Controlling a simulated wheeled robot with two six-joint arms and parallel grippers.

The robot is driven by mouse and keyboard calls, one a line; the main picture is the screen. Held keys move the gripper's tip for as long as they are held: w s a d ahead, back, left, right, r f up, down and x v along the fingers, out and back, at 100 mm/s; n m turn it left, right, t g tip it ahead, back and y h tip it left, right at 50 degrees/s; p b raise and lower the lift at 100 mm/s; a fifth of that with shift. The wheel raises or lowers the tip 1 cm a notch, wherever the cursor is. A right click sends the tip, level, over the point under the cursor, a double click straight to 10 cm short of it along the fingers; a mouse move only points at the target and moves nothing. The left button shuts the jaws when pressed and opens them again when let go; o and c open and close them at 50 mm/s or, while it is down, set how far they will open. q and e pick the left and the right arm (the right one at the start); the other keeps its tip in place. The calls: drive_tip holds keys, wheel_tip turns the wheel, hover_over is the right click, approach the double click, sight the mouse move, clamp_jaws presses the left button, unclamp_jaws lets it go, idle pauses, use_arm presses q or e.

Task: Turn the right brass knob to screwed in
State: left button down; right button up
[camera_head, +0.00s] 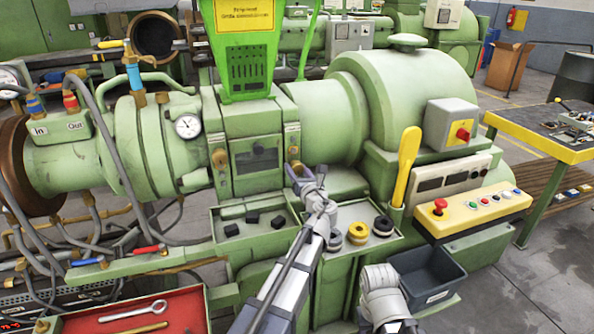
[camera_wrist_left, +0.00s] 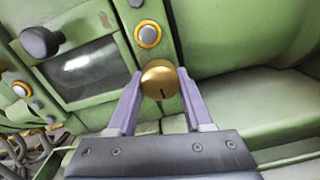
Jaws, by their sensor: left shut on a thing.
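The right brass knob (camera_wrist_left: 158,80) is a round gold knob with a dark mark on its face, at the lower right of the green extruder panel. In the left wrist view it sits between the two purple fingers of my left gripper (camera_wrist_left: 158,90), which is shut on it. In the head view my left gripper (camera_head: 299,172) reaches the panel's right side, and the knob (camera_head: 296,167) shows just above the fingers. The left brass knob (camera_head: 220,158) is on the panel's other side. My right gripper is not in view; only a white part of my right arm shows at the bottom.
A tray with black blocks (camera_head: 252,217) and a tray with rolls (camera_head: 358,233) lie below the panel. A yellow scraper (camera_head: 406,160) stands to the right. A grey bin (camera_head: 435,277) is at the lower right, and a red tool tray (camera_head: 185,307) at the lower left.

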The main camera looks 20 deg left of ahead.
use_arm(q)
drive_tip(key=shift+s+m, duration=0.1)
drive_tip(key=shift+m, duration=0.3)
drive_tip(key=shift+c, duration=1.5)
unclamp_jaws()
drive_tip(key=v, duration=0.7)
drive_tip(key=shift+s+d, duration=0.25)
drive_tip(key=shift+s, duration=0.05)
drive_tip(key=shift+f, duration=0.1)
